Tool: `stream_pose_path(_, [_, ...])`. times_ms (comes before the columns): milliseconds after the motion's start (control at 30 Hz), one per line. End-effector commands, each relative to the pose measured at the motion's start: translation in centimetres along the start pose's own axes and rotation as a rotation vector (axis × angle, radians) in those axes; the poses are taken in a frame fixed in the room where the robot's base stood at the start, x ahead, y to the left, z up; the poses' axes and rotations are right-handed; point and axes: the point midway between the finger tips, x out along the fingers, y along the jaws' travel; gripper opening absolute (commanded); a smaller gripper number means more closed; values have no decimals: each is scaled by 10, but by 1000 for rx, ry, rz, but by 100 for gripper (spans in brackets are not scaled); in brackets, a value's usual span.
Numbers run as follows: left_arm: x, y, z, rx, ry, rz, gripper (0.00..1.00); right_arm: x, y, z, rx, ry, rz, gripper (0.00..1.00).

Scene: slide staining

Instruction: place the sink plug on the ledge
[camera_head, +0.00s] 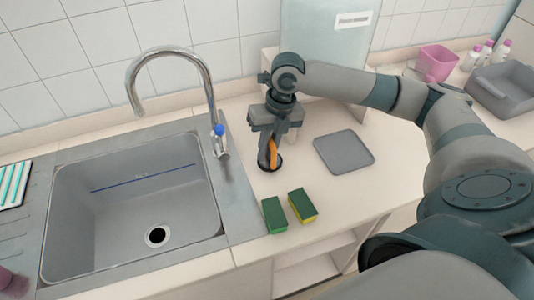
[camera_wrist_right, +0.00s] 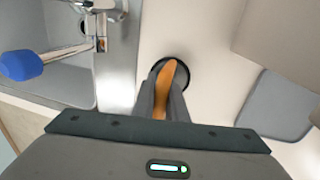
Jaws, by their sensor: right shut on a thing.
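The sink plug, a dark round disc with an upright orange handle (camera_head: 273,150), is at the counter just right of the sink. My right gripper (camera_head: 268,158) points down and is shut on the orange handle. In the right wrist view the handle (camera_wrist_right: 166,80) stands between the two fingers, with the dark rim around it. I cannot tell whether the disc touches the counter. A raised ledge (camera_head: 95,137) runs along the wall behind the sink. My left gripper is not in view.
The sink (camera_head: 135,195) with its tall tap (camera_head: 207,90) lies to the left. Two green-and-yellow sponges (camera_head: 274,215) lie in front, and a grey mat (camera_head: 343,151) is to the right. A pink container (camera_head: 436,60), bottles and a grey tub (camera_head: 503,92) stand far right.

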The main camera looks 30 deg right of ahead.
Motion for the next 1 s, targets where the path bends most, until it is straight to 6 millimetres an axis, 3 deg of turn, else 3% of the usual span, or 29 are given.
stream_pose_path(200, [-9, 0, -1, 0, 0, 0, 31, 20, -4, -1, 0, 1, 0, 0])
stream_pose_path(600, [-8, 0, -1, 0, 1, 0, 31, 24, -5, 0, 0, 0, 0, 0])
stream_pose_path(633, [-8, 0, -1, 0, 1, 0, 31, 23, -5, 0, 0, 0, 0, 19])
stream_pose_path(700, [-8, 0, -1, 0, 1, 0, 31, 23, -5, 0, 0, 0, 0, 31])
stream_pose_path(1000, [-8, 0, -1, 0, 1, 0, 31, 23, -4, 0, 0, 0, 0, 31])
